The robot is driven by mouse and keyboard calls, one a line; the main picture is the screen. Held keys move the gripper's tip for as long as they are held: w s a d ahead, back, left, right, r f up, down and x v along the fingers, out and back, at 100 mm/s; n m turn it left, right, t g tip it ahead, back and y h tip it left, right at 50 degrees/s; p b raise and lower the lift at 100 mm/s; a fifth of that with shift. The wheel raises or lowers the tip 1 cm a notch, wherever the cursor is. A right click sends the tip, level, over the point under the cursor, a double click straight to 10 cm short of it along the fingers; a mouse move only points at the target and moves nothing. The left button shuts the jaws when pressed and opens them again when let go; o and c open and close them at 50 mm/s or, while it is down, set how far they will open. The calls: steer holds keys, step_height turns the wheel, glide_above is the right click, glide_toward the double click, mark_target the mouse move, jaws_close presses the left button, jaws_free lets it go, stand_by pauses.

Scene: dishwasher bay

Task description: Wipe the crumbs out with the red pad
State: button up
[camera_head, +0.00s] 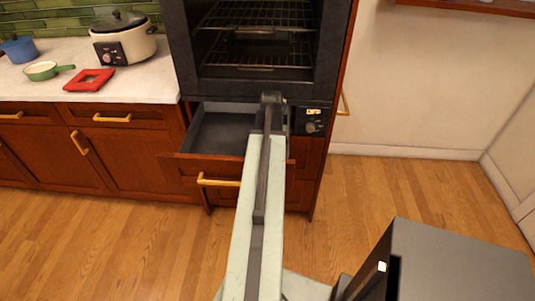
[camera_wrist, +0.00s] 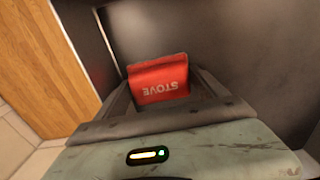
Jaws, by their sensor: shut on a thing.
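A red pad (camera_wrist: 158,80) with the word STOVE on it, upside down in the wrist view, is between the fingers of my gripper (camera_wrist: 165,92). The gripper is shut on it. In the head view an open drawer (camera_head: 217,131) with a dark grey inside sits under the oven. My arm reaches over its right part and hides that side, the gripper and the pad. Dark grey surfaces lie around the pad in the wrist view; I cannot tell whether it touches them. No crumbs can be made out.
The oven (camera_head: 255,45) is open above the drawer, with wire racks. A control panel (camera_head: 314,121) is right of my arm. The left counter (camera_head: 140,88) holds a cooker (camera_head: 122,45), a green pan (camera_head: 42,70), a blue pot (camera_head: 20,48) and a flat red item (camera_head: 90,80).

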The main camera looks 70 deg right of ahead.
step_height(320, 180, up, 6)
steer(key=p, duration=0.6)
step_height(320, 180, up, 3)
steer(key=p, duration=0.3)
steer(key=shift+r, duration=0.1)
steer(key=shift+d, duration=0.1)
